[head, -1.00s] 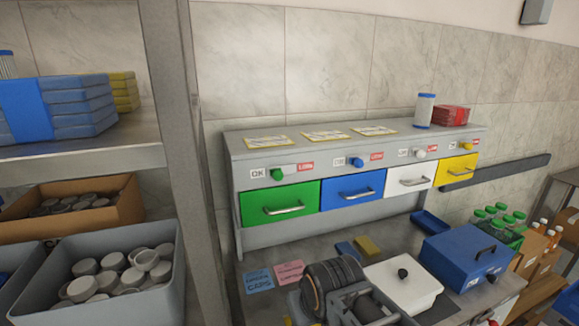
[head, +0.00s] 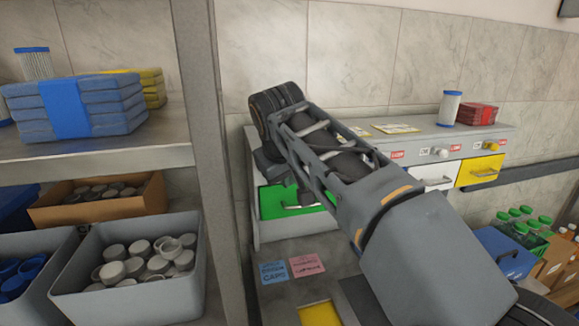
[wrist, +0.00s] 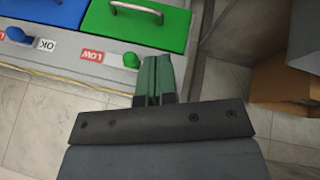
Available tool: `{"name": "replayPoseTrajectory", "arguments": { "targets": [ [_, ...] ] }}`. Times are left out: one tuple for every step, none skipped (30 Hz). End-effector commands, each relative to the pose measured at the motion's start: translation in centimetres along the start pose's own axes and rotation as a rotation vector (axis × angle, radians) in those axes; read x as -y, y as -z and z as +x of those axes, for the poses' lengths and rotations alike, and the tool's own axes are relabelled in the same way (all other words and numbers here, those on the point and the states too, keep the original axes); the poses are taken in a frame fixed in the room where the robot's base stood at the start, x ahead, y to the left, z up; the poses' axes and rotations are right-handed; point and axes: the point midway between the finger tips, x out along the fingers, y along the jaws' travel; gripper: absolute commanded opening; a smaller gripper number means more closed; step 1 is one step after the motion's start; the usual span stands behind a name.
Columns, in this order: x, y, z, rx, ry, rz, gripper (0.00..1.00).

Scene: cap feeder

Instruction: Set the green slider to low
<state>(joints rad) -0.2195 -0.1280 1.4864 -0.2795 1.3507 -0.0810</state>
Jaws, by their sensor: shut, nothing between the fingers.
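The green slider knob (wrist: 131,60) shows in the wrist view on the grey panel beside the green drawer (wrist: 140,22). A red LOW label (wrist: 91,55) lies left of the knob there. My gripper (wrist: 160,62) is shut and empty, its fingers just right of the knob, on the side away from LOW. I cannot tell whether they touch it. The green slider's OK label is not visible in the wrist view. In the head view my arm hides the green slider, while part of the green drawer (head: 275,202) shows below my arm.
In the wrist view the blue knob (wrist: 16,34) and blue drawer (wrist: 50,10) are on the left. A grey shelf post (head: 207,150) stands left of the feeder in the head view. A white canister (head: 449,108) and red stack (head: 477,114) sit on top.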

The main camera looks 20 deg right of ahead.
Motion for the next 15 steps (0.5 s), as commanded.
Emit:
{"name": "replayPoseTrajectory", "arguments": {
  "targets": [
    [-0.1, 1.7, -0.8, -0.004, -0.014, -0.017, 0.0],
    [-0.1, 2.4, -1.3, -0.006, -0.023, -0.024, 0.0],
    [-0.2, 3.2, -1.8, -0.008, -0.034, -0.033, 0.0],
    [-0.2, 3.8, -2.1, -0.008, -0.04, -0.039, 0.0],
    [-0.3, 4.2, -2.5, -0.011, -0.047, -0.044, 0.0],
    [-0.3, 4.8, -2.8, -0.011, -0.055, -0.048, 0.0],
    [-0.3, 5.1, -3.0, -0.013, -0.059, -0.051, 0.0],
    [-0.3, 5.4, -3.2, -0.013, -0.063, -0.053, 0.0],
    [-0.3, 5.7, -3.4, -0.014, -0.067, -0.056, 0.0],
    [-0.3, 5.8, -3.5, -0.015, -0.07, -0.057, 0.0],
    [-0.3, 6.0, -3.6, -0.015, -0.072, -0.058, 0.0],
    [-0.3, 6.1, -3.7, -0.016, -0.074, -0.059, 0.0],
    [-0.3, 6.1, -3.7, -0.016, -0.075, -0.059, 0.0],
    [-0.3, 6.2, -3.8, -0.016, -0.076, -0.059, 0.0],
    [-0.3, 6.2, -3.8, -0.015, -0.076, -0.059, 0.0]
  ]
}}
